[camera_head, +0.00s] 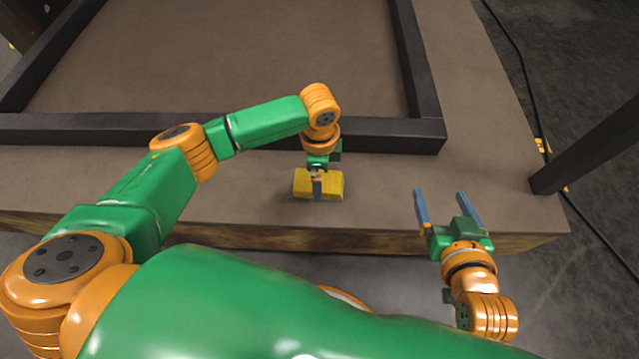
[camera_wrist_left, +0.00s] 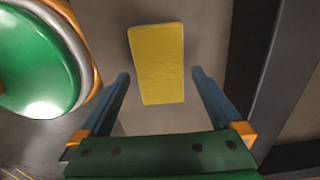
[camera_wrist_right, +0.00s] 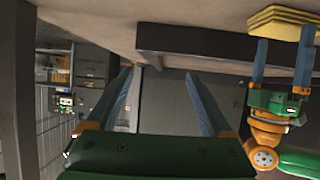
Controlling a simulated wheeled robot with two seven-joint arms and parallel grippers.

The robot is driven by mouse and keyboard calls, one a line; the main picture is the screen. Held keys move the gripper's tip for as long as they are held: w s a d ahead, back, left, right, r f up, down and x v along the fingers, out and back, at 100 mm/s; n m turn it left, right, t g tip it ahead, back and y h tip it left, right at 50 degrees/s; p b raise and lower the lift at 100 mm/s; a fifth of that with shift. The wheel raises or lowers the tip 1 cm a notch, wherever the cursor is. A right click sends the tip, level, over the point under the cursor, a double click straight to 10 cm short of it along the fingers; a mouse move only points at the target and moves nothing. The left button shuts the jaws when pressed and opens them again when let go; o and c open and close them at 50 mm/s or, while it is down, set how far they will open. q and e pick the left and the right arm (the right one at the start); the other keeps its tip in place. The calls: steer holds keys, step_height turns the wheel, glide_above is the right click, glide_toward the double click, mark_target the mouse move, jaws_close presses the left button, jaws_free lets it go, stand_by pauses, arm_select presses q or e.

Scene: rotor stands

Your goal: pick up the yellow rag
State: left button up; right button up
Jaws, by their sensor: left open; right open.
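The yellow rag (camera_head: 333,183) lies as a thick folded rectangle on the brown table near its front edge. It shows whole in the left wrist view (camera_wrist_left: 157,62). My left gripper (camera_head: 317,188) is over the rag, with its fingers pointing down. In the left wrist view its fingers are open, one to each side of the rag's near end. In the right wrist view the rag (camera_wrist_right: 284,22) appears close to the left fingertips; I cannot tell whether they touch. My right gripper (camera_head: 439,192) is open and empty, at the table's front edge to the right of the rag.
A dark metal frame (camera_head: 415,75) stands on the table (camera_head: 500,160) behind the rag, its front beam near my left wrist. A dark post (camera_head: 590,147) is at the right corner. The tabletop between the rag and my right gripper is clear.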

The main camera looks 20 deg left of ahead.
arm_select(q)
step_height(320, 180, down, 2)
steer(key=shift+f+b, duration=0.25)
steer(key=shift+b, duration=0.4)
steer(key=c, duration=1.2)
arm_select(e)
step_height(320, 180, up, 10)
steer(key=w+a+t+y, duration=0.2)
steer(key=t, duration=0.4)
steer(key=shift+w+r, duration=0.2)
